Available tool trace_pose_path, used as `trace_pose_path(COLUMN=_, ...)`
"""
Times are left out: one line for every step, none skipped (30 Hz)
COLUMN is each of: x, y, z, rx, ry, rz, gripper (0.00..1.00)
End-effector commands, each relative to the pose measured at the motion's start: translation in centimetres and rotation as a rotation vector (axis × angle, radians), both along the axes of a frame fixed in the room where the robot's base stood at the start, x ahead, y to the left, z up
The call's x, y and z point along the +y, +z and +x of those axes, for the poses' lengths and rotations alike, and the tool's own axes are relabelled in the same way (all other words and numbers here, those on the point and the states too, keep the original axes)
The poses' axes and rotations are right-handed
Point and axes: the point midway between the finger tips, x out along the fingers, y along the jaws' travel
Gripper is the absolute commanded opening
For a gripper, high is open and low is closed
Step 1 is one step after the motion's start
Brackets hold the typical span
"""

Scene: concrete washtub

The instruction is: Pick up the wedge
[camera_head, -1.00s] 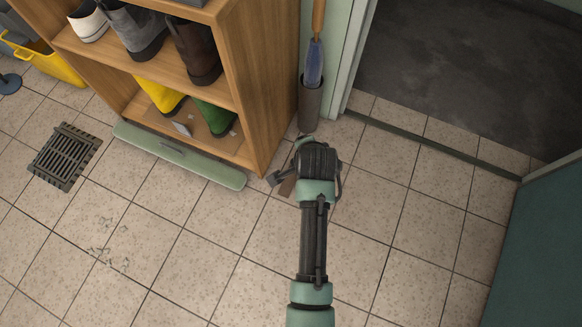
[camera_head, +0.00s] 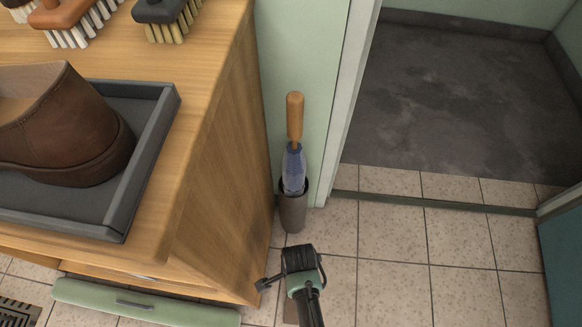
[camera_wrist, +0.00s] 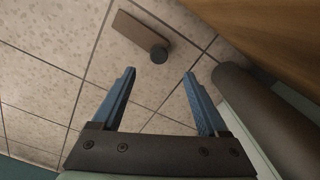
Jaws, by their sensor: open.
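A brown wedge (camera_wrist: 138,32) with a dark round end lies on the tiled floor, at the top of the wrist view. In the head view only a small brown part of it (camera_head: 290,313) shows, mostly hidden by my arm. My gripper (camera_wrist: 160,73) is open, with nothing between its two blue fingers. In the wrist view the wedge is beyond the fingertips, apart from them. In the head view my gripper (camera_head: 266,284) is low beside the wooden cabinet's right side.
The wooden cabinet (camera_head: 215,165) stands close on the left, with a tray (camera_head: 150,165) holding a brown shoe on top. A grey holder (camera_head: 293,212) with a wooden-handled brush stands by the wall. Open tiled floor (camera_head: 390,265) lies to the right, before a doorway.

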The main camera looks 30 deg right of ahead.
Motion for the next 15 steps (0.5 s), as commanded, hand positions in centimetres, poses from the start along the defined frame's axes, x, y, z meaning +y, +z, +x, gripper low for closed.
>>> trace_pose_path(x=0.0, y=-1.1, z=0.0, rx=0.001, ry=0.001, rz=0.0, gripper=0.77)
trace_pose_path(x=0.0, y=-1.6, z=0.0, rx=0.001, ry=0.001, rz=0.0, gripper=0.77)
trace_pose_path(x=0.0, y=-2.3, z=0.0, rx=0.002, ry=0.001, rz=0.0, gripper=0.77)
trace_pose_path(x=0.0, y=-2.8, z=0.1, rx=0.001, ry=0.001, rz=0.0, gripper=0.77)
trace_pose_path(x=0.0, y=-3.4, z=0.1, rx=0.001, ry=0.002, rz=0.0, gripper=0.77)
trace_pose_path(x=0.0, y=-4.1, z=0.1, rx=0.001, ry=0.002, rz=0.0, gripper=0.77)
trace_pose_path(x=0.0, y=-4.6, z=0.1, rx=0.001, ry=0.002, rz=0.0, gripper=0.77)
trace_pose_path(x=0.0, y=-5.1, z=0.2, rx=0.0, ry=0.002, rz=0.0, gripper=0.77)
trace_pose_path(x=0.0, y=-5.7, z=0.2, rx=0.0, ry=0.002, rz=0.0, gripper=0.77)
trace_pose_path(x=0.0, y=-6.1, z=0.2, rx=0.0, ry=0.002, rz=0.0, gripper=0.77)
trace_pose_path(x=0.0, y=-6.4, z=0.2, rx=0.0, ry=0.002, rz=0.0, gripper=0.77)
trace_pose_path(x=0.0, y=-6.7, z=0.2, rx=0.0, ry=0.002, rz=0.0, gripper=0.77)
trace_pose_path(x=0.0, y=-6.8, z=0.3, rx=0.0, ry=0.002, rz=0.0, gripper=0.77)
trace_pose_path(x=0.0, y=-6.9, z=0.3, rx=-0.001, ry=0.002, rz=0.0, gripper=0.77)
trace_pose_path(x=0.0, y=-7.0, z=0.3, rx=-0.001, ry=0.002, rz=0.0, gripper=0.77)
